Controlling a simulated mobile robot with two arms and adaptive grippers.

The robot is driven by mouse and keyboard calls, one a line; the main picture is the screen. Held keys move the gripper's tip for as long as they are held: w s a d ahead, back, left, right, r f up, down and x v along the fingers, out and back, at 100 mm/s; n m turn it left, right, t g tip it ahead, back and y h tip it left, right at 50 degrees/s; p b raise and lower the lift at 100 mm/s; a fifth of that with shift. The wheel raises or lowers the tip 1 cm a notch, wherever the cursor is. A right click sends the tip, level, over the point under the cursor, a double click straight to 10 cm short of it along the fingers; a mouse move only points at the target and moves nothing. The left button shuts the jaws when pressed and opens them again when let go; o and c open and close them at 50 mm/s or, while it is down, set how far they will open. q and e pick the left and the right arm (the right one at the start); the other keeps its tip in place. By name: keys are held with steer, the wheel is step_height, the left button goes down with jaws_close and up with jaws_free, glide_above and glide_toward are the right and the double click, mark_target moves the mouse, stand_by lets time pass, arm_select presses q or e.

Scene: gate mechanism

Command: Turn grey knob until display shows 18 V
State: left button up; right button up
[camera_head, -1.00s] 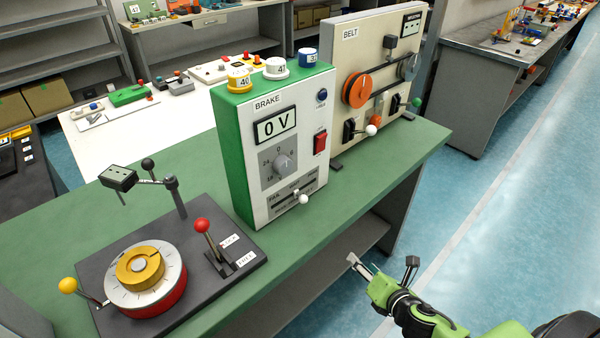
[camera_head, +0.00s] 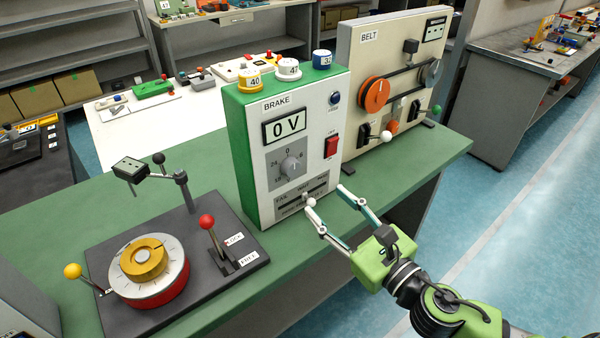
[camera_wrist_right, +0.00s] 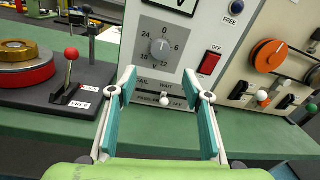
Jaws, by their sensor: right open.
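The grey knob (camera_head: 290,166) sits on the front of the white and green BRAKE box, inside a grey dial plate. The display (camera_head: 285,125) above it reads 0 V. In the right wrist view the knob (camera_wrist_right: 160,47) shows in line with the gap between my fingers, its scale marked 0, 6, 12, 18 and 24. My right gripper (camera_head: 326,195) is open and empty, in front of the box and lower than the knob, not touching the knob. A slider with a white ball (camera_head: 310,202) lies below the knob, near one fingertip. My left gripper is not in view.
A red switch (camera_head: 331,143) and blue button (camera_head: 335,98) are on the box's right side. The BELT panel (camera_head: 375,45) stands to the right. A turntable with a red-ball lever (camera_head: 207,222) is at the left. The green table (camera_head: 452,147) has a clear strip at right.

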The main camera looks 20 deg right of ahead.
mark_target(294, 171)
steer(key=p+x, duration=0.3)
steer(key=x, duration=0.7)
steer(key=shift+w, duration=0.1)
steer(key=shift+w+a+f, duration=0.1)
steer(key=shift+w+a, duration=0.05)
steer(key=shift+w, duration=0.35)
steer(key=c, duration=1.1)
